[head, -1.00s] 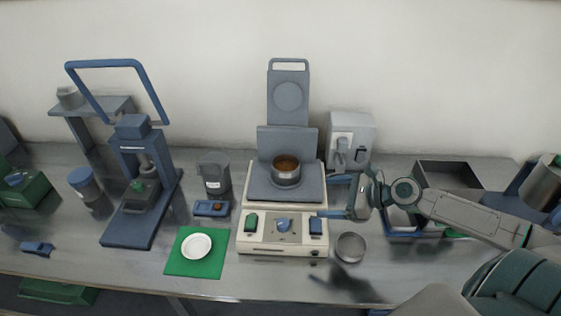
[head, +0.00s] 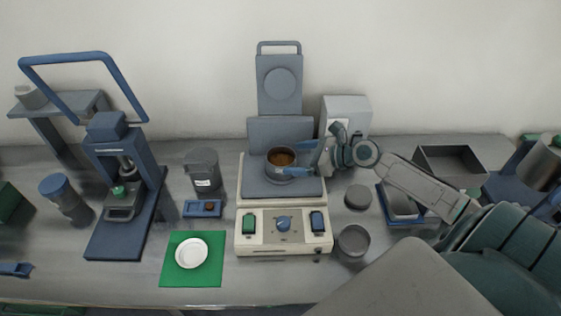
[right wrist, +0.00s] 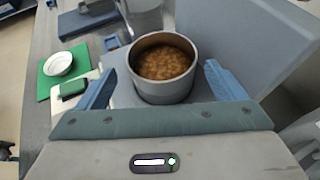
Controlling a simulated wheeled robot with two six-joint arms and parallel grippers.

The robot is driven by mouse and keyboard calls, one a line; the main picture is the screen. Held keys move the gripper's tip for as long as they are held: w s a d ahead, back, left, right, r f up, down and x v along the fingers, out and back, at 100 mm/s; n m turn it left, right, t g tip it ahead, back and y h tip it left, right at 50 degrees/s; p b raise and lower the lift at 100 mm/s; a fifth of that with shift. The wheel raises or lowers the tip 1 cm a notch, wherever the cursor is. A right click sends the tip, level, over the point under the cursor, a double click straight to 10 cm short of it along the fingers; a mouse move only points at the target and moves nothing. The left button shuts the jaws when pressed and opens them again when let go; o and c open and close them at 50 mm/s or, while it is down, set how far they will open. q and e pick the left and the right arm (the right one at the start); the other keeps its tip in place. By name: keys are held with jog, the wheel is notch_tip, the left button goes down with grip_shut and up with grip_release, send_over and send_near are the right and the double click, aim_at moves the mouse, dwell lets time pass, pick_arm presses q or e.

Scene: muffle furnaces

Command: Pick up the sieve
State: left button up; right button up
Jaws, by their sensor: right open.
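The sieve, a round grey metal cup holding brown grains (head: 281,170), stands upright on the grey platform of the cream machine. It also shows in the right wrist view (right wrist: 162,88), where its mouth and brown contents are clear. My right gripper (head: 297,158) is open and reaches in from the right at the sieve. In the right wrist view its blue fingers (right wrist: 160,80) lie on either side of the sieve, with a visible gap at the right finger. Contact at the left finger is hard to tell. My left gripper is not in view.
A white dish (head: 191,253) lies on a green mat (head: 175,275). A blue press (head: 125,150) stands left.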

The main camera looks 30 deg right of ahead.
aim_at(268, 157)
jog(key=shift+w+a, duration=0.3)
jog(key=shift+w+a+f+p, duration=0.15)
jog(key=shift+w+a+p, duration=0.1)
jog(key=shift+w+p, duration=0.25)
jog(key=p+x, duration=0.1)
jog(key=x, duration=0.2)
jog(key=shift+w, duration=0.1)
jog(key=shift+w+a+f, duration=0.15)
jog(key=shift+w+a, duration=0.05)
jog(key=shift+w, duration=0.1)
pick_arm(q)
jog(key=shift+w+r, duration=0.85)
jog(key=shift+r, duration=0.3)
pick_arm(e)
jog(key=c, duration=1.2)
jog(key=shift+o, duration=0.2)
